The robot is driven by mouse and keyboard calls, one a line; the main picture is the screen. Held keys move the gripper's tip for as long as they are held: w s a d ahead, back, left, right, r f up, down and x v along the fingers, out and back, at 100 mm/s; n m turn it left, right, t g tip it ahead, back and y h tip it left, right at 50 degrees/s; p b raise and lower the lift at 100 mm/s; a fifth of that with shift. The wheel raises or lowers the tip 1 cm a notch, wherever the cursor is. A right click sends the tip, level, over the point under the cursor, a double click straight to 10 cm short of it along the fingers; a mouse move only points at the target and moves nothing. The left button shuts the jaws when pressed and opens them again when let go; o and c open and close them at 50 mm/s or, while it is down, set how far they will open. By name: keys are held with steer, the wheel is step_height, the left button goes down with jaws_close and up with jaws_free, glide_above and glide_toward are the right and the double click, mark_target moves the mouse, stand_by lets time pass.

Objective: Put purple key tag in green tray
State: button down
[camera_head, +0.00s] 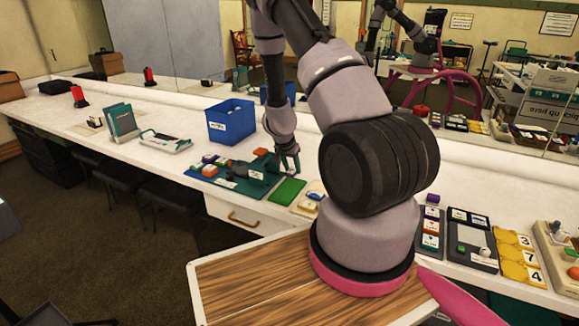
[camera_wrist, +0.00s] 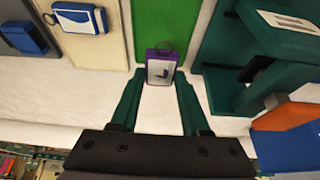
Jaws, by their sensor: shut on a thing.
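The purple key tag (camera_wrist: 162,71) has a white face with a dark mark and a small ring at its top. My gripper (camera_wrist: 161,76) has its two teal fingertips on either side of the tag and is shut on it. The green tray (camera_wrist: 163,22) lies just beyond the tag in the wrist view, and the tag's ring overlaps its near edge in the picture. In the head view the green tray (camera_head: 287,191) lies flat on the white counter, just below my gripper (camera_head: 290,168). The tag cannot be made out in the head view.
A beige tray with a blue-and-white tag (camera_wrist: 80,18) is left of the green tray in the wrist view. A dark teal stand (camera_wrist: 262,62) rises close on the right. A blue bin (camera_head: 231,122) stands further back. White counter shows in front of the tray.

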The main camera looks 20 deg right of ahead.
mark_target(292, 185)
steer(key=shift+f, duration=2.35)
steer(key=shift+c, duration=1.5)
jaws_free()
steer(key=v, duration=1)
steer(key=shift+s+r, duration=0.1)
steer(key=shift+r, duration=0.3)
